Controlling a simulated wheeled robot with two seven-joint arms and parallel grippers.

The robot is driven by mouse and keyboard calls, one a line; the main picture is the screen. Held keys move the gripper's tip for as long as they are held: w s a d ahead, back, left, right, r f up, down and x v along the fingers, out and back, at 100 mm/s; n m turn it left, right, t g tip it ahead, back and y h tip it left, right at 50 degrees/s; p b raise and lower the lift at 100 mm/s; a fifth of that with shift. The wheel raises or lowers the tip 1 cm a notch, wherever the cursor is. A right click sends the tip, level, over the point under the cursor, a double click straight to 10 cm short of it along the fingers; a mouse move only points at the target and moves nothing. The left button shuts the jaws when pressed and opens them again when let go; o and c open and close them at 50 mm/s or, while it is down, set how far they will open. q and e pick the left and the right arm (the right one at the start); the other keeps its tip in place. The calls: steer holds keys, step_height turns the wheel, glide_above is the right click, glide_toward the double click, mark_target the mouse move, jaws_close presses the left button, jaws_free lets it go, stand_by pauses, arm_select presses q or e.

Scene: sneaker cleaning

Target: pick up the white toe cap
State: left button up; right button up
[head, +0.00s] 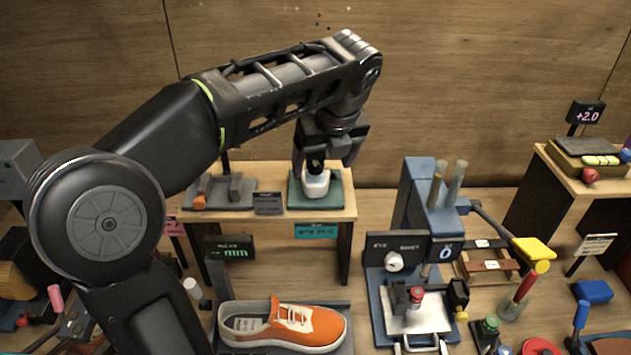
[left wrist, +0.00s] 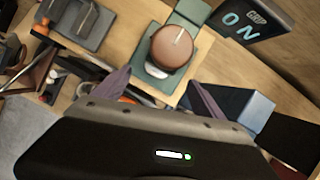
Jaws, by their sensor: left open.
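The white toe cap (head: 317,186) sits on a green pad on the small raised shelf at the back centre. A dark round piece rises above it. In the left wrist view a brown round top (left wrist: 174,48) covers most of that spot, and only a small white edge (left wrist: 150,97) shows beneath it. My left gripper (head: 325,160) points down over the toe cap with its fingers open, one to each side. In the left wrist view the open fingers (left wrist: 162,92) are near the pad's front edge; contact cannot be told. My right gripper is not in view.
An orange sneaker (head: 312,322) lies on a tray in front of the shelf. A grey holder (head: 222,194) is on the shelf to the left. A blue press machine (head: 418,200) stands to the right. Several small tools crowd the right front.

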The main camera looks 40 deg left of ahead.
mark_target(319, 180)
arm_select(q)
steer(key=shift+a+f, duration=0.15)
steer(key=shift+f, duration=0.3)
steer(key=b+x, duration=0.4)
steer(key=x, duration=0.1)
steer(key=shift+w+f, duration=0.1)
steer(key=shift+w, duration=0.1)
steer(key=shift+c, duration=0.2)
steer(key=c, duration=1.4)
steer(key=shift+r, duration=0.25)
